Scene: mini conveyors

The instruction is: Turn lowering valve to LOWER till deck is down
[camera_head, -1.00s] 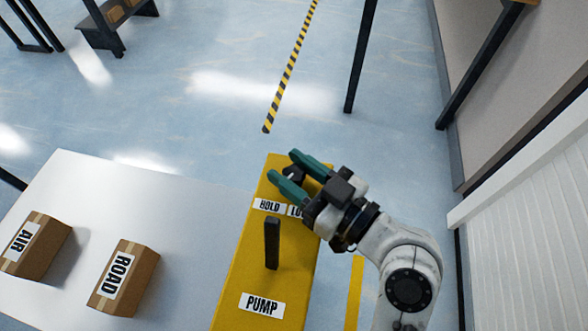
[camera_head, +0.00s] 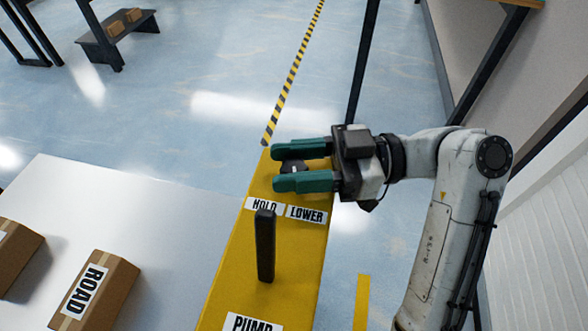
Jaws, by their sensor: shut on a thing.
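The yellow deck housing (camera_head: 240,262) runs from the bottom of the view up to my gripper. Near its far end sits the dark lowering valve knob (camera_head: 291,160), partly hidden by my gripper. My gripper (camera_head: 290,167) comes in from the right with its two green fingers on either side of the knob, shut on it. White labels HOLD (camera_head: 264,205) and LOWER (camera_head: 306,214) lie just in front of the valve. A black upright pump lever (camera_head: 265,246) stands nearer, behind the PUMP label (camera_head: 253,323).
A white table (camera_head: 130,215) with a ROAD box (camera_head: 96,292) and another box (camera_head: 14,258) lies at left. A dark table leg (camera_head: 364,65) rises behind the gripper. A wall (camera_head: 545,200) stands close at right.

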